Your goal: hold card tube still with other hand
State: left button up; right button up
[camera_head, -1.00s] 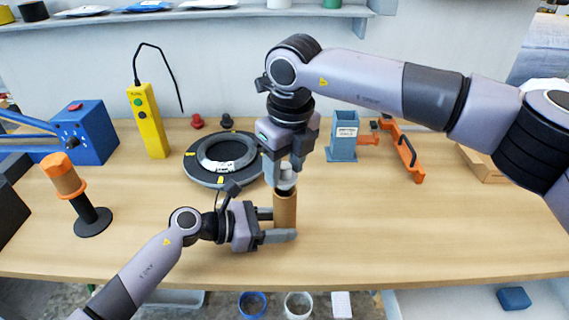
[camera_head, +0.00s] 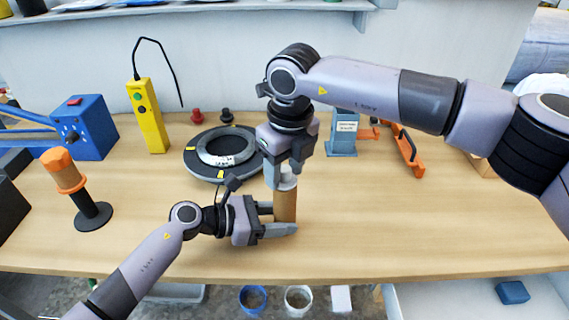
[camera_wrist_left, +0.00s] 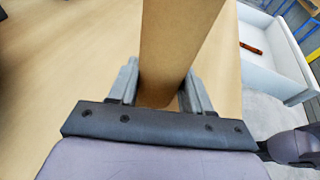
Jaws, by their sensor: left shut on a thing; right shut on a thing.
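The brown card tube (camera_head: 285,207) stands upright on the wooden table near its front edge. My left gripper (camera_head: 279,219) is shut around its lower part from the left. In the left wrist view the tube (camera_wrist_left: 182,45) rises between the two fingers of my left gripper (camera_wrist_left: 160,92). My right gripper (camera_head: 284,177) comes down from above and is shut on a whitish-grey piece (camera_head: 287,181) at the top of the tube. The fingers partly hide this piece, and I cannot tell how deep it sits in the tube.
A dark ring with a grey coil (camera_head: 222,150) lies behind the grippers. An orange-handled stand (camera_head: 75,190) and a yellow control box (camera_head: 148,120) stand at the left. A blue-grey holder (camera_head: 342,135) and an orange tool (camera_head: 408,150) are at the back right. The front right table is clear.

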aim_at(289, 184)
jog(key=shift+f, duration=0.25)
jog(key=o, duration=1.1)
jog(key=r, duration=0.4)
jog(key=s+r, duration=0.1)
jog(key=r, duration=0.6)
jog(key=shift+s+d+r, duration=0.15)
jog(key=shift+d+r, duration=0.25)
pick_arm(q)
jog(key=o, duration=0.9)
